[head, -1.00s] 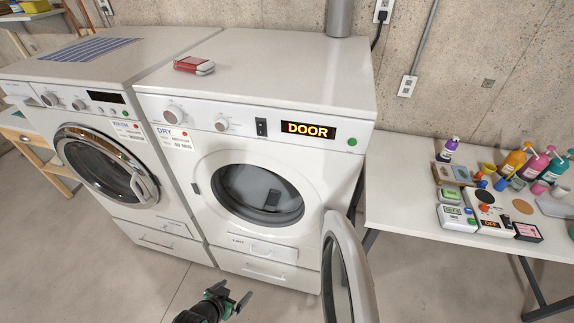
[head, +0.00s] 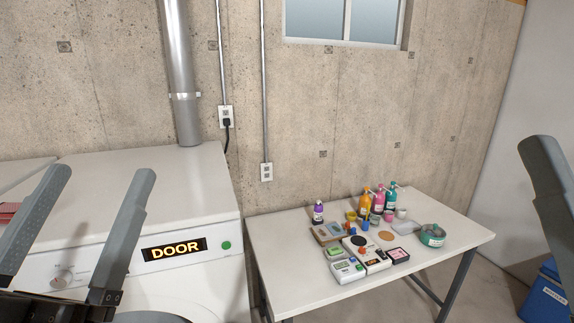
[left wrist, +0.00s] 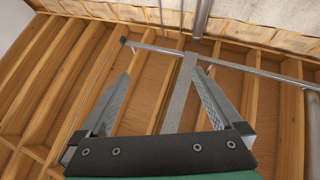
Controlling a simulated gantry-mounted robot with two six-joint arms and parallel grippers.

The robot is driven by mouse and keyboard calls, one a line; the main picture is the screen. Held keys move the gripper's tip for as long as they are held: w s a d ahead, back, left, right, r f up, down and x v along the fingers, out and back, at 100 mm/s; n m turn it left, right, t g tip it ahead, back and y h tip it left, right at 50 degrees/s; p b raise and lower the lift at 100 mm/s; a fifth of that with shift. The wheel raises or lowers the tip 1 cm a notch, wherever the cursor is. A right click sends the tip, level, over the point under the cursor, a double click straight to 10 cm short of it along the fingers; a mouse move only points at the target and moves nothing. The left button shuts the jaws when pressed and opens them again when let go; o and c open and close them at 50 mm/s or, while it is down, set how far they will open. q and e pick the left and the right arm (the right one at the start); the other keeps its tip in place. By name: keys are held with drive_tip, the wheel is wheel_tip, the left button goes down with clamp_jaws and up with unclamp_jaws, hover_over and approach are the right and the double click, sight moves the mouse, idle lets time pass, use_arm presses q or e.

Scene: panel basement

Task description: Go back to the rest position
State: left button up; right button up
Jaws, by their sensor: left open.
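My left gripper (head: 102,173) is raised close to the head camera at the lower left, in front of the dryer. Its two fingers are spread wide with nothing between them. In the left wrist view the open fingers (left wrist: 160,75) point up towards the wooden ceiling joists (left wrist: 60,75). A single grey finger of my right gripper (head: 550,185) shows at the right edge; its other finger is out of view. The white dryer (head: 150,185) has a lit DOOR display (head: 174,249).
A white table (head: 285,265) beside the dryer holds several bottles (head: 377,200), small boxes and a green round tin (head: 432,235). A metal duct (head: 180,70) rises behind the dryer. A blue bin (head: 548,295) stands at lower right. Pipes (left wrist: 220,62) run below the joists.

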use_arm(q)
drive_tip(key=s+r+t, duration=0.2)
drive_tip(key=s+r, duration=0.3)
drive_tip(key=s, duration=0.1)
wheel_tip(320, 180, up, 23)
drive_tip(key=p, duration=2.3)
drive_tip(key=shift+w+a+p, duration=0.15)
drive_tip(key=shift+p, duration=0.15)
